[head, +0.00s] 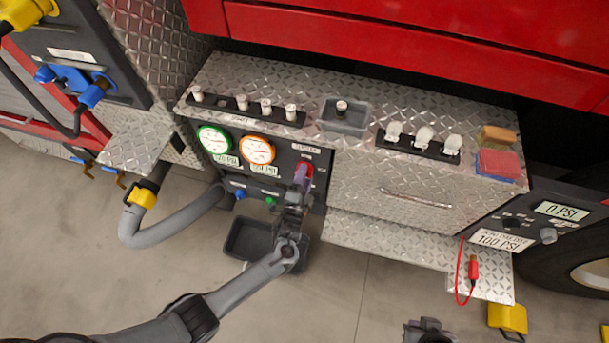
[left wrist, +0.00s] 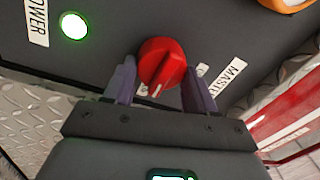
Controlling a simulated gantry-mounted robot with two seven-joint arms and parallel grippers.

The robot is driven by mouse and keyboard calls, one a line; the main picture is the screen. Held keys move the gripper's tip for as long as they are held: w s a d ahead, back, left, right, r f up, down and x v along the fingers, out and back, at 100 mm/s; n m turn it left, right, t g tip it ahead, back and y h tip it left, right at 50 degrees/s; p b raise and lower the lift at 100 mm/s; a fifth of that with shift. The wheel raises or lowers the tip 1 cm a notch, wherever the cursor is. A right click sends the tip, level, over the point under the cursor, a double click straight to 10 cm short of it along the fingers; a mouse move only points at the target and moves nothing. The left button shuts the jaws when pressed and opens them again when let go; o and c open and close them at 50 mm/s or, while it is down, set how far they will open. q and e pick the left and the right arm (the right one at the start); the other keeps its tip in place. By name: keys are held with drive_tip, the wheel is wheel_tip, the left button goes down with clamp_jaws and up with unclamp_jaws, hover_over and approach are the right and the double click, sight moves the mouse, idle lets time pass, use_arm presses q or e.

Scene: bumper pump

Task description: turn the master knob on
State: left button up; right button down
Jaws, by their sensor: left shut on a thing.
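The red master knob (head: 305,170) sits at the upper right of the dark pump panel (head: 318,190). My left gripper (head: 302,178) reaches it from the front and is shut on it. In the left wrist view the red knob (left wrist: 158,60) lies between the two purple fingers of my left gripper (left wrist: 160,85). A white pointer line shows on the knob. The label beside it reads "MAST", the rest cut off, and another small label is partly hidden by the fingers. My right gripper (head: 428,330) shows only in part at the bottom edge; its jaws cannot be made out.
A green lamp (left wrist: 74,26) is lit by the "POWER" label. A green-rimmed gauge (head: 214,143) and an orange-rimmed gauge (head: 257,150) are left of the knob. A dark bin (head: 250,240) stands below the panel. A grey hose (head: 165,235) curves at left.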

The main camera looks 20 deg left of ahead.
idle(0.5)
use_arm(q)
drive_tip(key=o, duration=1.1)
drive_tip(key=shift+c, duration=0.2)
drive_tip(key=shift+s, duration=0.1)
drive_tip(key=s+d+p, duration=0.1)
drive_tip(key=s+p, duration=0.1)
drive_tip(key=s, duration=0.8)
drive_tip(key=shift+s+f+p, duration=0.3)
drive_tip(key=shift+f, duration=0.1)
